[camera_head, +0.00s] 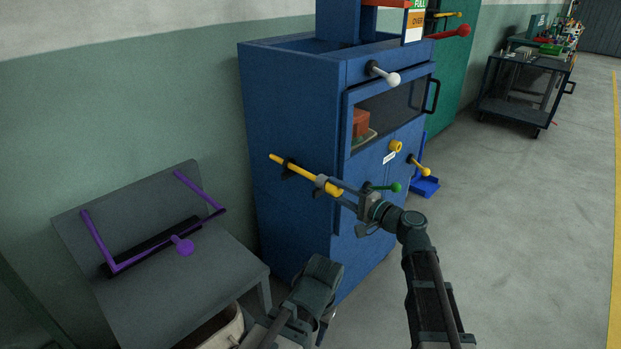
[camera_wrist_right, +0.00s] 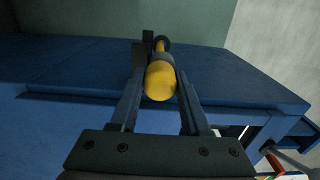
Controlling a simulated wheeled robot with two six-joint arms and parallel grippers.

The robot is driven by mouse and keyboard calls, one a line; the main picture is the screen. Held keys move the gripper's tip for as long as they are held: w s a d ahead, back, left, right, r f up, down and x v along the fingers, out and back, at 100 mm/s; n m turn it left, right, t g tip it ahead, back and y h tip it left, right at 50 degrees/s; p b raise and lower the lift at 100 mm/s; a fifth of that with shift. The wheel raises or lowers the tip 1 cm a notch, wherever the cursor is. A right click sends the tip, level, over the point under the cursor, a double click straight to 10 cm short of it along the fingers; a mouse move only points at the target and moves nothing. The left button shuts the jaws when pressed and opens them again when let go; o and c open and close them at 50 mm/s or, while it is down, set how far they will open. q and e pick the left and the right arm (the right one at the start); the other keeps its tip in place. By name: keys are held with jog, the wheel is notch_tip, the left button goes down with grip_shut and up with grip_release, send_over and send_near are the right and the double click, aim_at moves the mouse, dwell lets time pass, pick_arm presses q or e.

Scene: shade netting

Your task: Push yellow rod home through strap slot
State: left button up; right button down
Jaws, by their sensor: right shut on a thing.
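The yellow rod (camera_head: 300,173) lies along the side of the blue cabinet (camera_head: 290,110), its tapered far end sticking out past a dark bracket (camera_head: 289,170). A second dark piece surrounds it nearer my gripper; I cannot tell which piece is the strap slot. My right gripper (camera_head: 338,186) is shut on the rod's near end. In the right wrist view the rod's rounded yellow end (camera_wrist_right: 160,81) sits between the two fingers (camera_wrist_right: 158,100), and a dark ring lies beyond it. My left gripper (camera_head: 318,280) is low in front of the cabinet; its fingers cannot be made out.
The cabinet front carries a white-knobbed lever (camera_head: 392,79), a green knob (camera_head: 396,187) close to my right gripper, and a yellow-knobbed lever (camera_head: 425,171). A grey bench (camera_head: 190,290) with a purple-handled frame (camera_head: 100,240) stands left.

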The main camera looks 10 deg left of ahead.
jog(key=shift+s+d, duration=0.4)
jog(key=shift+d, duration=0.2)
dwell(0.3)
jog(key=v, duration=2.5)
jog(key=shift+s+d, duration=0.15)
jog(key=shift+d, duration=0.05)
dwell(2.8)
dwell(0.6)
jog(key=shift+v, duration=2.05)
